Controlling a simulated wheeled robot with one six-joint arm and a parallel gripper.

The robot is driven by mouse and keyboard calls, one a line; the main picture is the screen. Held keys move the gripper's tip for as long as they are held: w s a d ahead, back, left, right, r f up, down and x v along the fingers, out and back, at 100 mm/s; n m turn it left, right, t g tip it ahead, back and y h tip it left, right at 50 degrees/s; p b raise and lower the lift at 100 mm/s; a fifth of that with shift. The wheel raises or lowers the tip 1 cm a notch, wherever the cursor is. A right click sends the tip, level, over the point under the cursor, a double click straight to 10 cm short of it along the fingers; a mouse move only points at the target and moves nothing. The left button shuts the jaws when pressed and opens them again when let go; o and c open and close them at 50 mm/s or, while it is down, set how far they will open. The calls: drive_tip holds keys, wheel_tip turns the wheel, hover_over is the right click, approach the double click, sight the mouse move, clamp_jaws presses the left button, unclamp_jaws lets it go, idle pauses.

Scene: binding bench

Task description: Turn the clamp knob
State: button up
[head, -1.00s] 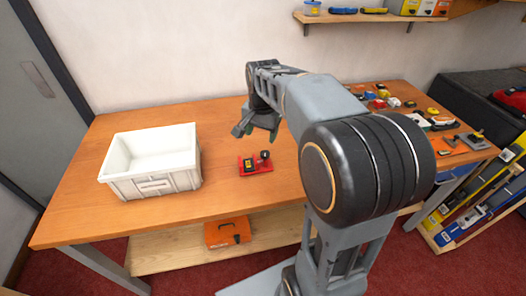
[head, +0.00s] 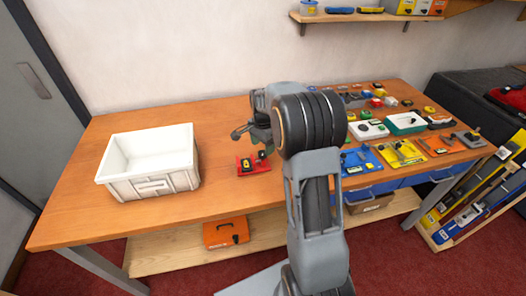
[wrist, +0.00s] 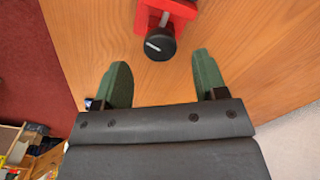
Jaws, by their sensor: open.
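The red clamp (head: 255,164) sits on the wooden bench, right of the white bin. Its round black knob (wrist: 160,43) shows in the wrist view at the upper middle, on a metal stem from the red body (wrist: 178,8). A light mark crosses the knob face. My gripper (wrist: 161,72) is open, its two green fingers apart and empty. The knob lies just beyond the fingertips, roughly in line with the gap between them. In the head view my gripper (head: 243,131) is above and close to the clamp, partly hidden by my arm.
A white bin (head: 152,187) stands on the left of the bench (head: 100,221). Several tools and coloured trays, including a blue one (head: 358,163), crowd the right side. An orange case (head: 226,233) lies on the lower shelf. Bench around the clamp's left and front is clear.

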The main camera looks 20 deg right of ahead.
sight(263, 153)
drive_tip(key=shift+f, duration=1.85)
drive_tip(key=shift+c, duration=0.4)
drive_tip(key=c, duration=0.8)
drive_tip(key=shift+c, duration=0.2)
drive_tip(key=shift+n, duration=0.3)
